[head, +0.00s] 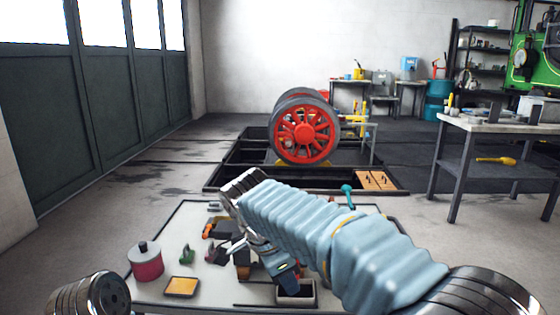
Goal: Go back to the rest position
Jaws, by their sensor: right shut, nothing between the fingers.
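My right arm reaches in from the lower right in a pale blue ribbed sleeve, over the near worktable (190,215). Its metal wrist bends down towards the tabletop. Only a metal joint of my left arm shows at the lower left; my left gripper is out of the picture.
Beyond are a floor pit, a red spoked wheelset (304,132) and a right workbench (480,124).

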